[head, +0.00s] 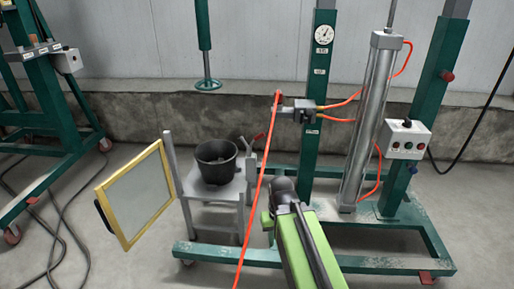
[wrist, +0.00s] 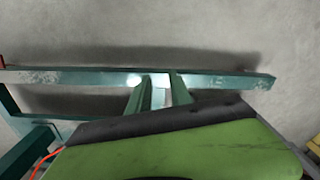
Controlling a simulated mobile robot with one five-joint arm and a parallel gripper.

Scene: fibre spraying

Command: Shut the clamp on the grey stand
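The grey stand (head: 214,190) is in the left middle of the head view, and a dark bucket (head: 216,162) sits on it. A small grey clamp (head: 249,157) is at the stand's right side, beside the bucket. A short red handle (head: 259,136) sticks up there, partly behind the orange hose; the jaws are too small to make out. My light green arm reaches up from the bottom, its dark end (head: 283,190) right of and nearer than the clamp. My fingertips cannot be made out clearly. The wrist view shows floor and green frame, not the clamp.
An orange hose (head: 252,205) hangs between my arm and the stand. A green wheeled frame (head: 330,258) stands behind and around my arm; its bar also shows in the wrist view (wrist: 70,77). A yellow-edged panel (head: 118,236) leans left of the stand. Cables lie at left.

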